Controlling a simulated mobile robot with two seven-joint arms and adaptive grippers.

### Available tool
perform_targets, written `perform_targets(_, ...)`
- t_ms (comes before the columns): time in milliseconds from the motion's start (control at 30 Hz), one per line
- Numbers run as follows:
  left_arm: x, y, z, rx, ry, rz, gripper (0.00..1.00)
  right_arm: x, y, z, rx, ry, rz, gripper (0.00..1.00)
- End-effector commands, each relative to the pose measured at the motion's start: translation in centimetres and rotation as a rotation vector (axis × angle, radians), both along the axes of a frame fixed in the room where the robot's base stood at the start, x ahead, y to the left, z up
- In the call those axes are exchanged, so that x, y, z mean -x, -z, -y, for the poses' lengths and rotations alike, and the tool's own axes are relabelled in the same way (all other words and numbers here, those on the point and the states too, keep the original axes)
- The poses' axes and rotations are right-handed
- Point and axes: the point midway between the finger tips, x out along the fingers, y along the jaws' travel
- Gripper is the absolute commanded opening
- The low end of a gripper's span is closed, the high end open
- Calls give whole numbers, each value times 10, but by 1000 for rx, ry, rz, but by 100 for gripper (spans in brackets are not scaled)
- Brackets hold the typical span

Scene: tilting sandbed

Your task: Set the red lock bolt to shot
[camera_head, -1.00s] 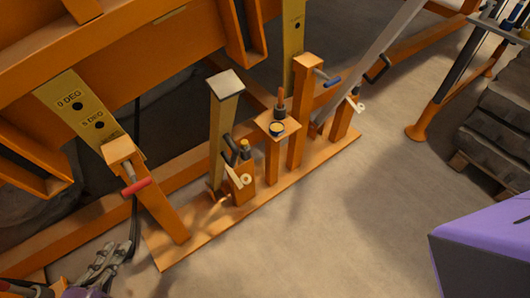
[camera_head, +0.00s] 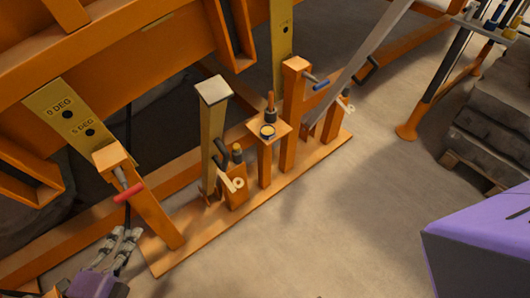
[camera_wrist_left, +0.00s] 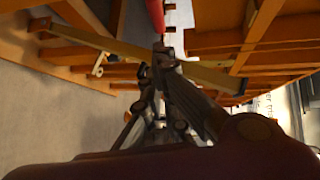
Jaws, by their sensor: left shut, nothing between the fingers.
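The red lock bolt (camera_head: 128,192) sticks out of the top of an orange post (camera_head: 146,203) at the left, in front of a yellow plate (camera_head: 75,118) marked 0 DEG and 5 DEG. In the left wrist view the red bolt handle (camera_wrist_left: 156,14) shows at the top, beyond my fingertips. My right gripper is not in view.
A blue-handled bolt (camera_head: 318,86) sits on another post further right. Between them stand a pale-topped post (camera_head: 213,90), a black lever (camera_head: 222,152) and a small stand (camera_head: 268,130). The orange tilting frame is behind. A purple block (camera_head: 480,240) is at right; floor between is clear.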

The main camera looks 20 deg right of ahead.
Motion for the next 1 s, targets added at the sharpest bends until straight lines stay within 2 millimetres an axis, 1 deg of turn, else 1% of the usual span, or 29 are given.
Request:
perform_targets(33,-12,-1,6,2,0,6,0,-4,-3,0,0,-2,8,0)
perform_targets(200,-42,4,24,1,1,4,0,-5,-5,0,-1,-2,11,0)
perform_targets(233,-47,6,24,-1,0,3,0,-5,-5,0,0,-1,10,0)
perform_targets(300,-57,9,19,-2,-1,2,0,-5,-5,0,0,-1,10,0)
perform_targets(400,-68,11,15,-1,0,0,0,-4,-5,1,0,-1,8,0)
perform_targets(567,-77,14,13,0,1,0,0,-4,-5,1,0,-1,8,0)
perform_targets(933,-79,14,12,0,0,0,0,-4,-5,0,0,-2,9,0)
perform_targets(1000,-86,14,10,-1,1,2,0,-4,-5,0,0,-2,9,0)
